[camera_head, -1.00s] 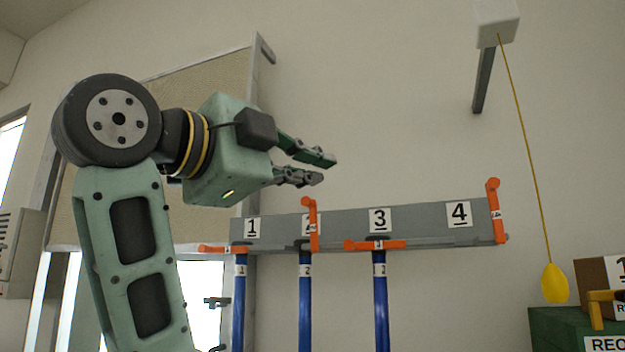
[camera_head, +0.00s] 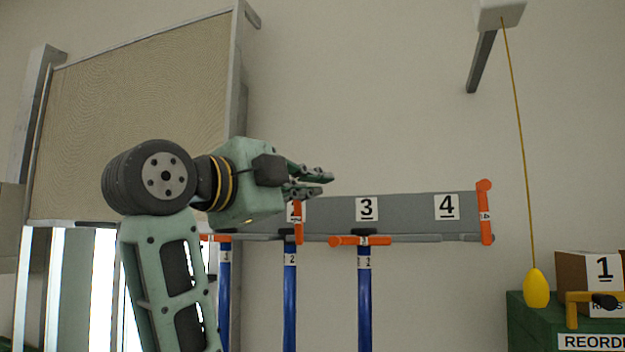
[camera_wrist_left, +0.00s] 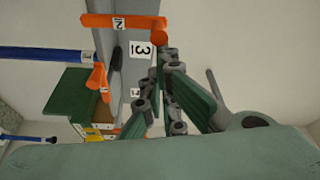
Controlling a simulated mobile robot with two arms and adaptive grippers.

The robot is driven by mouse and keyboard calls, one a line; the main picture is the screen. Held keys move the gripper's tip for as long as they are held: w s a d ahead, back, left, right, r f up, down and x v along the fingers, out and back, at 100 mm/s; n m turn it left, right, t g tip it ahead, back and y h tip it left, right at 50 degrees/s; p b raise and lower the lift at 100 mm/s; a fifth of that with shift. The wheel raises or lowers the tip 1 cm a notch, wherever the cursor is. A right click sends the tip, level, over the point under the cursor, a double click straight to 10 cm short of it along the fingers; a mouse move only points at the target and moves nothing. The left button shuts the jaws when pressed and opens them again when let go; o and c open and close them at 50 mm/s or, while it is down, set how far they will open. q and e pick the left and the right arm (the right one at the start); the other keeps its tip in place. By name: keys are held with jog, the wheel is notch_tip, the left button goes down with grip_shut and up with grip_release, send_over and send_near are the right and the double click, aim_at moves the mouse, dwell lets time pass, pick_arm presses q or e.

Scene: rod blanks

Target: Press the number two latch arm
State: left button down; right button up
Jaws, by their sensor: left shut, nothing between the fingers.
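The number two latch arm (camera_head: 298,222) is orange and stands upright on the grey rail (camera_head: 415,212), beside the top of a blue rod labelled 2 (camera_head: 290,300). It also shows in the left wrist view (camera_wrist_left: 120,21) with its "2" label and knobbed end. My left gripper (camera_head: 322,182) is shut and empty, just above the latch arm's upper end, hiding part of the rail's 2 plate. In the wrist view its fingers (camera_wrist_left: 163,85) reach close to the knob. I cannot tell whether they touch. My right gripper is not in view.
The number three latch arm (camera_head: 360,241) lies level across its rod; the number four one (camera_head: 486,212) stands upright at the rail's right end. A yellow weight (camera_head: 536,288) hangs on a cord by a green box (camera_head: 530,325). Wall space above the rail is clear.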

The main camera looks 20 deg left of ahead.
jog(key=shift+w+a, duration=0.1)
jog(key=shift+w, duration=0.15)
